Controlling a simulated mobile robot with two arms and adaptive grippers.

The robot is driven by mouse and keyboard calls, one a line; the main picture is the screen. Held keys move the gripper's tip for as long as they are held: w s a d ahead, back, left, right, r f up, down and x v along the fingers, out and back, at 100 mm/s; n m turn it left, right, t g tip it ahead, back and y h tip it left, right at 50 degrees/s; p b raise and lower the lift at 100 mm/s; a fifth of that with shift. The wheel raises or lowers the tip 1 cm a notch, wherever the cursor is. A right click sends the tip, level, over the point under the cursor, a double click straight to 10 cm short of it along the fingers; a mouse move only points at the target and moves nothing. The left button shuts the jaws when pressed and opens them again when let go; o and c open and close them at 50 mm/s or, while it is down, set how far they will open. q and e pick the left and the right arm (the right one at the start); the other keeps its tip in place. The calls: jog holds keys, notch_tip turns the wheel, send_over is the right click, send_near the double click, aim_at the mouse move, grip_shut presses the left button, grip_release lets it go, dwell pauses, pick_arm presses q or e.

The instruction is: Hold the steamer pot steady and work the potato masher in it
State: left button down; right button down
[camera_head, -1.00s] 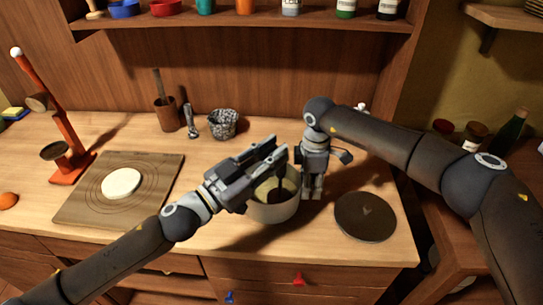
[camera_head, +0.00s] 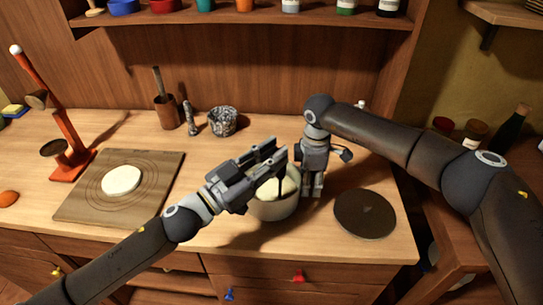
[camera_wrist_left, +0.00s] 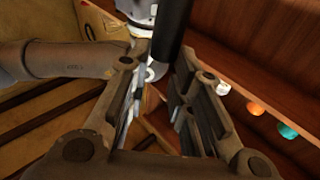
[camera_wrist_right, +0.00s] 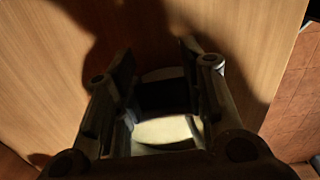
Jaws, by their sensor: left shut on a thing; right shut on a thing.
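The steamer pot (camera_head: 274,211) is a pale round pot standing on the counter, with pale yellowish content inside. My left gripper (camera_head: 277,154) is above the pot, shut on the potato masher, whose dark handle (camera_wrist_left: 173,28) shows between the fingers in the left wrist view. The masher's lower end is in the pot and mostly hidden by my left gripper. My right gripper (camera_head: 312,189) points down at the pot's right side, shut on it. In the right wrist view the pot (camera_wrist_right: 164,75) lies between the fingers, and the exact grip spot is dark.
A dark round lid (camera_head: 365,214) lies right of the pot. A wooden board (camera_head: 83,203) with a white disc (camera_head: 121,180) is at left, near a red stand (camera_head: 65,130). A mortar (camera_head: 165,112) and a speckled cup (camera_head: 222,122) stand at the back. Clear counter lies between board and pot.

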pick_arm(q)
jog(key=shift+r, duration=0.65)
notch_tip(320, 180, up, 9)
jog(key=shift+r, duration=0.15)
dwell(0.4)
dwell(0.3)
pick_arm(e)
jog(key=c, duration=0.8)
grip_release()
notch_tip(320, 180, up, 12)
jog(key=shift+r, duration=0.1)
